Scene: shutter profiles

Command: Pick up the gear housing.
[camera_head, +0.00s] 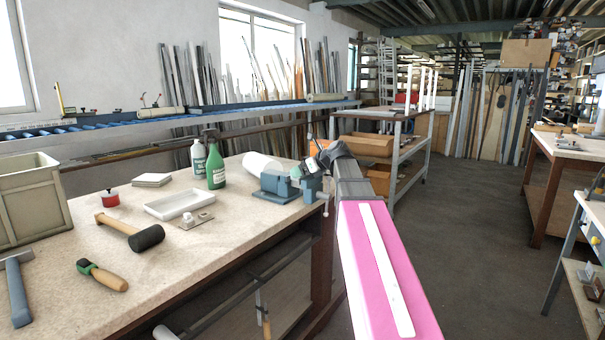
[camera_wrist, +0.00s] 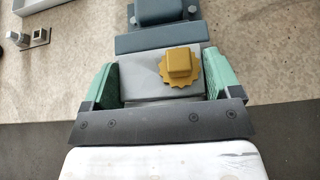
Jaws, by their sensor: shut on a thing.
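The gear housing (camera_wrist: 142,85) shows in the wrist view as a grey block with a yellow toothed gear and a square yellow boss (camera_wrist: 179,66) on its top. My gripper (camera_wrist: 161,68) has a green finger against each side of it and is shut on it. A blue-grey vise (camera_wrist: 160,12) lies just beyond the block; I cannot tell whether they touch. In the head view my gripper (camera_head: 304,172) is at the bench's right end, beside the vise (camera_head: 274,187). The housing is too small and covered to make out there.
On the bench (camera_head: 190,262) stand a green spray bottle (camera_head: 216,170), a white bottle (camera_head: 198,160), a white tray (camera_head: 180,204), a small metal fixture (camera_head: 195,220) and a mallet (camera_head: 130,232). A grey crate (camera_head: 35,205) stands at the left. The floor (camera_head: 470,225) to the right is open.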

